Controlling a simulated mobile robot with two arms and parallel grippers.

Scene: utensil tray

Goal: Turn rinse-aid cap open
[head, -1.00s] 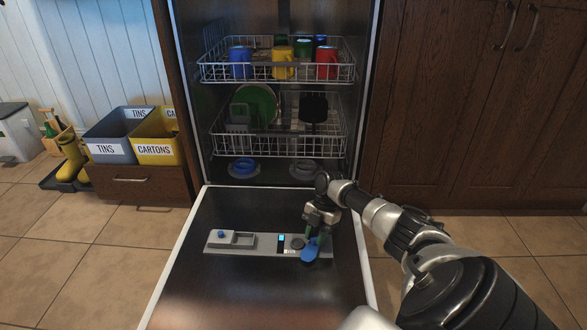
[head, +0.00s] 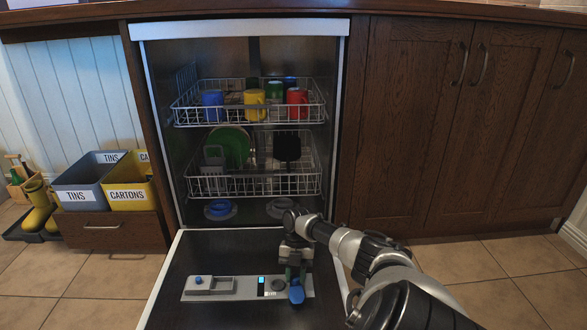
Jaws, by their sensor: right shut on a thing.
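The dishwasher door (head: 225,257) is folded down, with a grey dispenser panel (head: 222,296) on its inner face. A blue rounded cap (head: 297,292) is at the panel's right part, beside a dark grey round fitting (head: 278,285). My right gripper (head: 297,277) comes down from above and is shut on the blue cap; its fingers partly cover the cap's upper edge. I cannot tell how far the cap is turned. My left gripper is not in view.
Above the door are the lower rack (head: 255,186) with a green plate and the upper rack (head: 180,115) with several mugs. A tins bin (head: 78,196) and a cartons bin (head: 128,196) stand left.

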